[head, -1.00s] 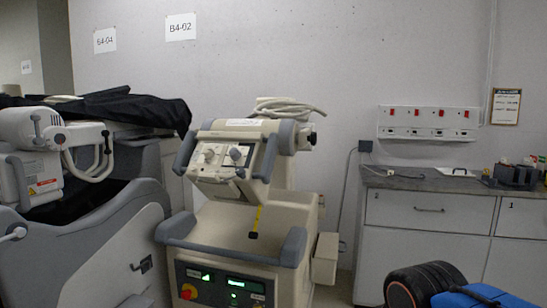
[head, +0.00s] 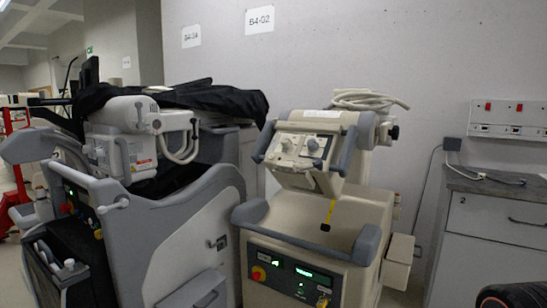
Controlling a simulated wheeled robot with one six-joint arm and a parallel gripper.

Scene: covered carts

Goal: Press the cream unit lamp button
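The cream unit (head: 345,215) stands in the middle right, with grey handles and a coiled cable on top. Its tilted upper control head (head: 300,158) carries knobs. Its dark lower front panel (head: 290,279) has lit green displays, a red knob on yellow (head: 258,273) at the left, and a small yellowish knob (head: 323,302) at the right. I cannot tell which control is the lamp button; it is too small to make out. My gripper is not in view; only a dark part, likely of my arm, shows at the bottom right corner.
A grey-white cart (head: 165,225) partly under a black cover (head: 215,98) stands close at the left of the cream unit. A grey counter (head: 500,215) stands at the right. A red frame (head: 14,160) is at the far left. The wall is close behind the cream unit.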

